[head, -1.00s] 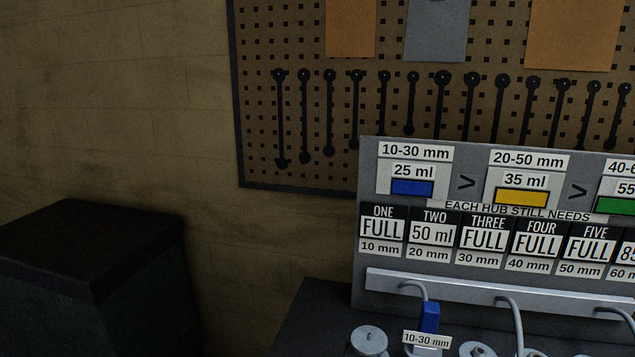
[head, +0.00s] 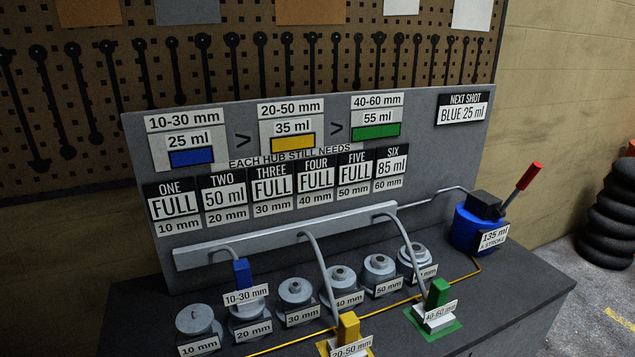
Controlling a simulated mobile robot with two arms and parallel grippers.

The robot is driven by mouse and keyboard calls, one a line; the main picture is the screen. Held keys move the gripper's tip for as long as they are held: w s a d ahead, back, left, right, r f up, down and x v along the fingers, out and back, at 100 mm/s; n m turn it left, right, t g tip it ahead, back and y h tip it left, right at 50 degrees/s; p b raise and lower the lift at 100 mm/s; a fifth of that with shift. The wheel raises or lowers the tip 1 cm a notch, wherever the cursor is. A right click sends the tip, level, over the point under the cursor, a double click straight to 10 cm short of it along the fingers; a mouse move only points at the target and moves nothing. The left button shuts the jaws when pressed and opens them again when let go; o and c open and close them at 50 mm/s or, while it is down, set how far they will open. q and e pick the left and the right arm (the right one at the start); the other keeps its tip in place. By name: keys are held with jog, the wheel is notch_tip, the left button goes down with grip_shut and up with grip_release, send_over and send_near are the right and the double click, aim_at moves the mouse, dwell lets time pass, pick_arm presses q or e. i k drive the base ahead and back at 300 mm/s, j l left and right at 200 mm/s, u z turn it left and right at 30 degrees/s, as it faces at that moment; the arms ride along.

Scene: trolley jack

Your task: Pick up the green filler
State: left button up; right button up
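The green filler (head: 438,293) stands upright on a green square pad (head: 446,328) at the front right of the bench. Its label reads 40-60 mm, and a grey hose runs from it up to the rail. The yellow filler (head: 348,328), labelled 20-50 mm, stands to its left on a yellow pad. The blue filler (head: 242,272), labelled 10-30 mm, is at the hub marked 20 mm. Neither of my grippers shows in the head view.
Several grey hubs (head: 296,291) stand in a row behind the green and yellow fillers. A blue pump (head: 474,230) with a red-tipped lever stands at right. The board (head: 250,199) behind shows hub SIX at 85 ml, TWO at 50 ml, and NEXT SHOT BLUE 25 ml. Stacked tyres (head: 612,222) stand at far right.

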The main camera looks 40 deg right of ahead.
aim_at(434, 315)
jog(key=z, duration=1.95)
